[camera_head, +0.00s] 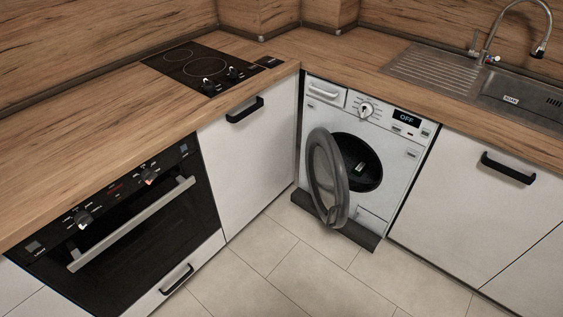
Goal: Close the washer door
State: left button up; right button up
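The washer (388,150) is a white front loader under the counter, with a dial and a display that reads OFF. Its round door (316,172) has a grey ring and glass, is hinged at the left of the opening, and stands wide open toward the room. The dark drum opening (364,150) is exposed, with a small unclear object or marking inside. Neither of my grippers shows in the head view.
A wooden counter (120,140) runs along the left and back, with a black hob (190,66) and a sink (520,95). A black oven (130,230) and white cabinets with dark handles flank the corner. The tiled floor (300,270) before the washer is clear.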

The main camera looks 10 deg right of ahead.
aim_at(326, 175)
jog(key=z, duration=0.7)
